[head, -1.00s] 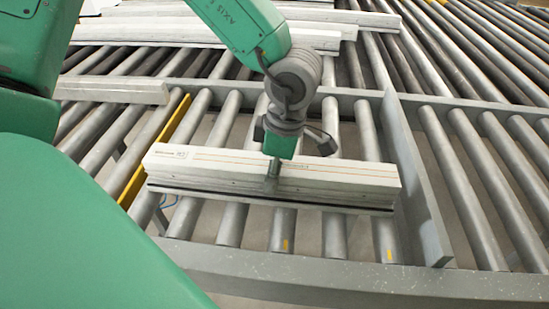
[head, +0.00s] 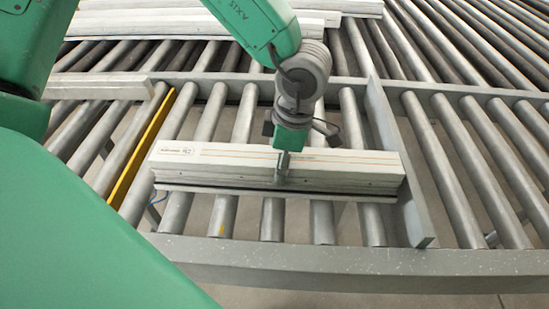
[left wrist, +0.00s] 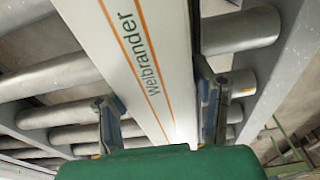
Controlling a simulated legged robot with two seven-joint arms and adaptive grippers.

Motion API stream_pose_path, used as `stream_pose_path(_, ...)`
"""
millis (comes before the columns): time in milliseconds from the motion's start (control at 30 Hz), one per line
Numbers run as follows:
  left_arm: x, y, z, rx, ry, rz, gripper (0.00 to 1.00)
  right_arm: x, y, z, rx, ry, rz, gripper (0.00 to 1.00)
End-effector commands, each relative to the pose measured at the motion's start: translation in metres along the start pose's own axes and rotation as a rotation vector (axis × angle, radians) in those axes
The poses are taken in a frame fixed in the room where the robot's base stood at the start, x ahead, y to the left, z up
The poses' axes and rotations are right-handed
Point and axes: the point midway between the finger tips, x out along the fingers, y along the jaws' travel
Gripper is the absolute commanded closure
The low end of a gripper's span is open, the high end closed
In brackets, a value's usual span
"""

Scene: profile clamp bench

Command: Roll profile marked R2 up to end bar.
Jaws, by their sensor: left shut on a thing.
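The white profile with orange lines (head: 340,164) lies across the rollers, with a small R2-like mark near its left end. It also shows in the left wrist view (left wrist: 138,50), lettered "Welbrander". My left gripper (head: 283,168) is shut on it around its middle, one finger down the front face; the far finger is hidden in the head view. In the left wrist view a finger stands on each side of it. The grey end bar (head: 418,205) is at the profile's right end. That end is touching it or very close; I cannot tell which. My right gripper is out of view.
A yellow strip (head: 140,155) lies left of the profile. A grey front rail (head: 330,262) runs along the near edge. Other white profiles (head: 150,24) lie at the back, and a shorter one (head: 95,86) at left. Bare rollers (head: 455,180) are beyond the end bar.

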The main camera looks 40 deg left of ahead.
Motion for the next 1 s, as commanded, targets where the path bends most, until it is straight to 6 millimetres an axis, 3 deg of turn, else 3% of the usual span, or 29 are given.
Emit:
stream_pose_path(233,-0.002,0.0,0.012,0.001,0.001,0.001,1.0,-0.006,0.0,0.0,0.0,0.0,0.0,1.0)
stream_pose_path(267,-0.001,0.0,0.012,0.0,0.0,0.001,0.38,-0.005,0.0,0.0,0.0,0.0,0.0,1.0)
stream_pose_path(300,-0.001,0.0,0.011,0.0,0.0,0.001,0.24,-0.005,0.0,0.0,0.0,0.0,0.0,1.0)
stream_pose_path(700,-0.007,0.001,0.011,0.0,-0.001,0.003,0.24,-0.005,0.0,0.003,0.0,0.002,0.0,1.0)
stream_pose_path(833,-0.026,0.001,0.011,-0.001,-0.002,0.004,0.24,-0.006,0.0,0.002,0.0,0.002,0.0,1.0)
stream_pose_path(1000,-0.063,0.001,0.012,-0.001,-0.004,0.004,0.24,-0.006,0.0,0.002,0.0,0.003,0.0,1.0)
